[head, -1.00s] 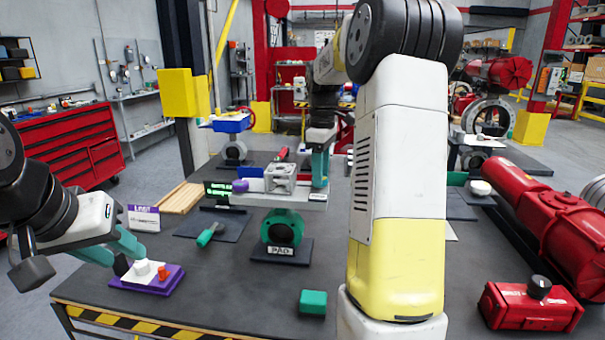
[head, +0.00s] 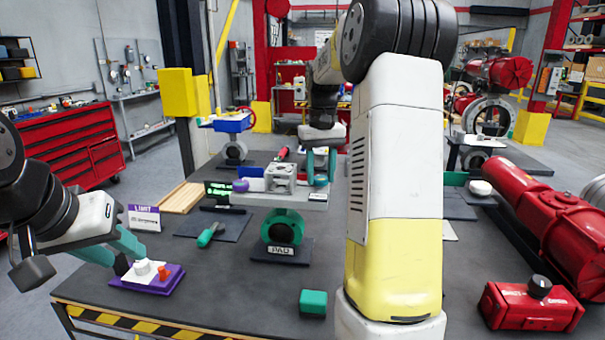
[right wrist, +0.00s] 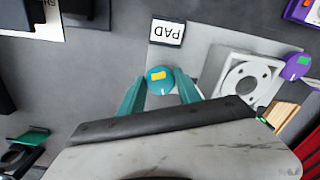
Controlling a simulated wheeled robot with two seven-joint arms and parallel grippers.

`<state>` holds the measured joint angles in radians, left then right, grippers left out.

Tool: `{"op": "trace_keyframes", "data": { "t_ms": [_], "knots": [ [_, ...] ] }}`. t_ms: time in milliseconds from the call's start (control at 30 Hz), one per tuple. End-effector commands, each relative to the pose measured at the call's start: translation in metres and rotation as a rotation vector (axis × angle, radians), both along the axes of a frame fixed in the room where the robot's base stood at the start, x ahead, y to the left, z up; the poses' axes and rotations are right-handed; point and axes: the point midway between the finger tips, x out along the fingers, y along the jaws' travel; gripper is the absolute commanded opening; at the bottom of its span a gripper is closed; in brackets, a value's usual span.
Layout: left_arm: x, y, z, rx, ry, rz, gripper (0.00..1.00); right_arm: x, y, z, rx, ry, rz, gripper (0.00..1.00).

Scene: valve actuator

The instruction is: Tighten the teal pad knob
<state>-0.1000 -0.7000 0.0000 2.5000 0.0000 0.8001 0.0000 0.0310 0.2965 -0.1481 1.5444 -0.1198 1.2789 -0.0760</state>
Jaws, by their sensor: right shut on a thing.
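The teal pad knob (right wrist: 160,80), round with a yellow mark, sits at the near end of the grey plate in the right wrist view. In the head view the knob (head: 320,181) is at the right end of the bench fixture (head: 283,196), partly hidden. My right gripper (right wrist: 161,90) is shut on the knob, with one teal finger on each side. My right gripper also shows in the head view (head: 321,177), pointing down. My left gripper (head: 128,257) is open beside a purple block (head: 165,283) with a white knob and an orange peg.
A purple knob (right wrist: 295,67) is at the fixture's other end. A teal block (head: 313,303) lies on the table's front part. A red box (head: 527,307) and red cylinders (head: 570,220) stand at the right.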

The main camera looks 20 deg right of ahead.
Motion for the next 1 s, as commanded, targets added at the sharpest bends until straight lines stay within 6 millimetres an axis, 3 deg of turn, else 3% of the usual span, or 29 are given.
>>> {"op": "trace_keyframes", "data": {
  "t_ms": [500,1000],
  "knots": [
    [0.0,0.0,0.0,0.0,0.0,0.0,0.36,0.001,0.0005,0.0012,0.0,-0.004,-0.335,0.0],
    [0.0,0.0,0.0,0.0,0.0,0.0,0.36,0.0013,0.0007,0.0014,0.0,-0.005,-0.397,0.0]
  ]
}}
